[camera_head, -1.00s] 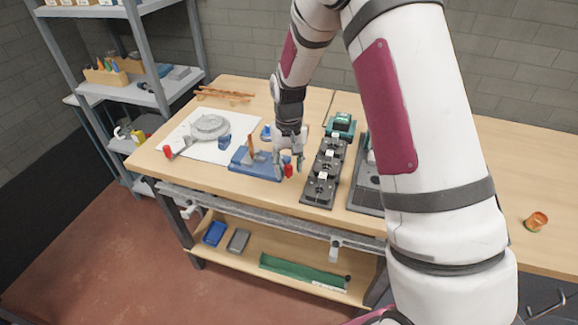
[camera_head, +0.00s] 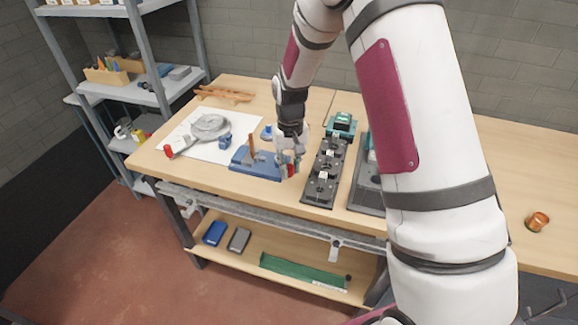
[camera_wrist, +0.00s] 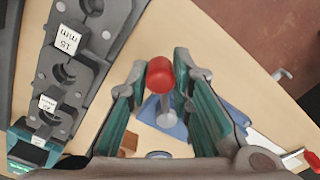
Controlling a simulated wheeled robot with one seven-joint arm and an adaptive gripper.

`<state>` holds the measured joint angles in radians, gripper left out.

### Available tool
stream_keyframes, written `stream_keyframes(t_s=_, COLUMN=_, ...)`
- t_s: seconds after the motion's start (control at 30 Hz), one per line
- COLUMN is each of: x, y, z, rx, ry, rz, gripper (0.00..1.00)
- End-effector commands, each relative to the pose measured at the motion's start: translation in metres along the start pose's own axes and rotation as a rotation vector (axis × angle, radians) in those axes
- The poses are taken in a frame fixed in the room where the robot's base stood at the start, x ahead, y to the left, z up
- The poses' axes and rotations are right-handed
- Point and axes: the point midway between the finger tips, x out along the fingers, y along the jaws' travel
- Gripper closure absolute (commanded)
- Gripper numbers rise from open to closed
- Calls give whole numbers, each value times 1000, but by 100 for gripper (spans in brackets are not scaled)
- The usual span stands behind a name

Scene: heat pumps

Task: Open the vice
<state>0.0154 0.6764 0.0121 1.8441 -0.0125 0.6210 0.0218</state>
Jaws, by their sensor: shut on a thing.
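The blue vice (camera_head: 262,165) sits on the bench top, with an upright copper-brown piece (camera_head: 251,147) at it. Its red-ended handle (camera_head: 291,171) is at the right end and partly hidden by my fingers. My gripper (camera_head: 288,168) points down there, with one finger on each side of the handle. In the wrist view the red knob (camera_wrist: 160,76) on its metal shaft (camera_wrist: 164,108) stands between my fingertips, and my gripper is shut on it. Part of the blue vice body (camera_wrist: 207,119) shows behind the right finger.
A dark rack with label cards (camera_head: 324,172) stands close to the right of my gripper, with a teal device (camera_head: 341,124) behind it. A white sheet (camera_head: 187,148) with a grey coil (camera_head: 210,127) lies left of the vice. Bare bench lies far right around a copper roll (camera_head: 537,221).

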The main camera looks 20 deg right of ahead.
Motion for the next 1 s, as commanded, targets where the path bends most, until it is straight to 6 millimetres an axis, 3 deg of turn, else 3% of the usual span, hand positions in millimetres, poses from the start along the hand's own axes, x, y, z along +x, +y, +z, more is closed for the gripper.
stream_keyframes(t_s=0.47, x=1, y=30, z=-10, rx=-352, ry=0, rz=1, gripper=100)
stream_keyframes(t_s=1.0, x=1, y=61, z=-38, rx=-864, ry=2, rz=3, gripper=100)
